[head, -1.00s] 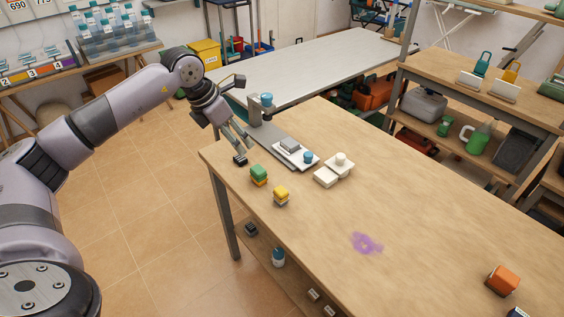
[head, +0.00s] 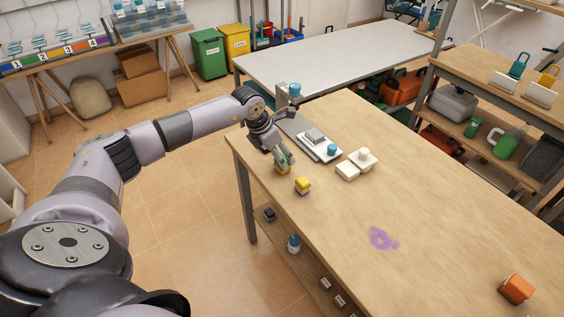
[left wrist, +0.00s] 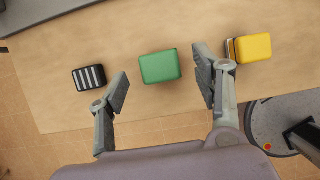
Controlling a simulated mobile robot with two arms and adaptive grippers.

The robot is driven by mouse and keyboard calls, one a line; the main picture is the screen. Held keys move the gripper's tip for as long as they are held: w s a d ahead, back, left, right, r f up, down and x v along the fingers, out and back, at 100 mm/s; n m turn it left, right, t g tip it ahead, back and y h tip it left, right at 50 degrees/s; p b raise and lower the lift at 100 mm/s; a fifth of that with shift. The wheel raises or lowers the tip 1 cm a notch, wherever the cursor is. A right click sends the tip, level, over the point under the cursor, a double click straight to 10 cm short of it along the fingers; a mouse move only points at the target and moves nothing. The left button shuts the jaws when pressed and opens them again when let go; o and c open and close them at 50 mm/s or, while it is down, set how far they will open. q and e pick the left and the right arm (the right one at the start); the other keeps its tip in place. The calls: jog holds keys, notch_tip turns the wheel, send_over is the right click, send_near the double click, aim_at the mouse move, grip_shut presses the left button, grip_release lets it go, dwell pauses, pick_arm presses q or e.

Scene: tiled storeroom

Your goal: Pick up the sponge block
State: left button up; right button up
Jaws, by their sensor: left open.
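Several small sponge-like blocks are near the table's left corner. The green-topped block (head: 282,170) is partly hidden by my left gripper (head: 283,160) in the head view. In the left wrist view the green block (left wrist: 160,66) lies between and beyond the open fingers of my left gripper (left wrist: 161,80), with gaps on both sides. The yellow-topped block (head: 302,185) stands just to its right; it also shows in the left wrist view (left wrist: 253,48), close beside the right-hand finger. My right gripper is not in view.
A black-and-white striped block (left wrist: 89,77) lies left of the fingers in the wrist view. Behind the blocks are a grey scale-like tray (head: 318,146) and white blocks (head: 347,171). A purple stain (head: 382,238) and an orange block (head: 517,288) are farther right. The table's middle is mostly clear.

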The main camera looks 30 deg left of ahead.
pick_arm(q)
jog(key=shift+x, duration=1.5)
jog(key=shift+w, duration=0.1)
jog(key=shift+c, duration=0.2)
jog(key=shift+r, duration=0.1)
jog(key=c, duration=1.2)
notch_tip(320, 180, up, 20)
jog(key=shift+b, duration=0.8)
